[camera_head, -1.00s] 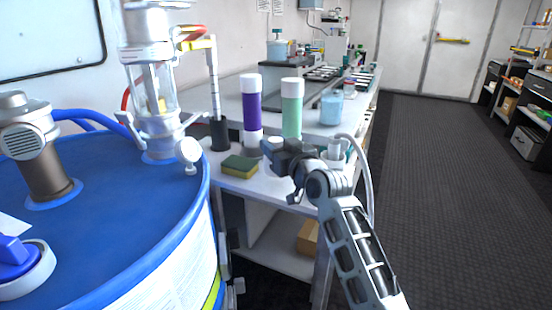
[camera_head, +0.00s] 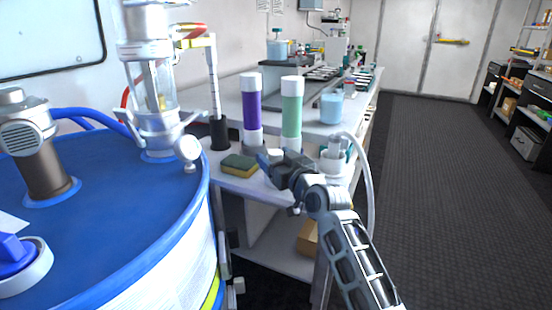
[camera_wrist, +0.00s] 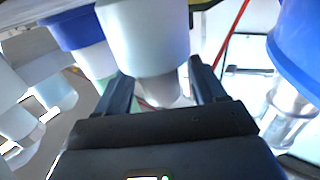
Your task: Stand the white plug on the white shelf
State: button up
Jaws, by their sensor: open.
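The white plug (camera_wrist: 147,40) shows large in the wrist view, a wide pale cylinder with a narrower rounded end. Its narrower end lies between the two fingers of my gripper (camera_wrist: 160,92). The fingers are apart, and a gap shows on the right side; contact on the left is unclear. In the head view my gripper (camera_head: 272,160) is at the front of the white shelf (camera_head: 232,184), just right of the sponge. There the plug is mostly hidden behind my gripper.
A green-and-yellow sponge (camera_head: 239,166), a purple bottle (camera_head: 251,108) and a green bottle (camera_head: 292,112) stand close by. A white fitting with a hose (camera_head: 335,158) is to the right. The blue drum (camera_head: 110,215) fills the left.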

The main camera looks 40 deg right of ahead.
jog(key=shift+r, duration=0.25)
jog(key=v, duration=1.2)
jog(key=s+a+f+g+y, duration=0.1)
jog(key=s+a+f, duration=0.4)
jog(key=s+a, duration=0.25)
jog(key=s+a+f+g, duration=0.1)
jog(key=s+a+f, duration=0.4)
jog(key=s+a, duration=0.3)
jog(key=s+a+r+n+y, duration=0.1)
jog(key=s+a+y, duration=0.1)
jog(key=s, duration=0.7)
jog(key=s+a+r+n+y, duration=0.1)
jog(key=s+a, duration=0.3)
jog(key=s, duration=0.6)
jog(key=shift+s+r+n+g+y+b, duration=0.3)
jog(key=shift+s+r+n+y, duration=0.1)
jog(key=shift+n+y, duration=0.15)
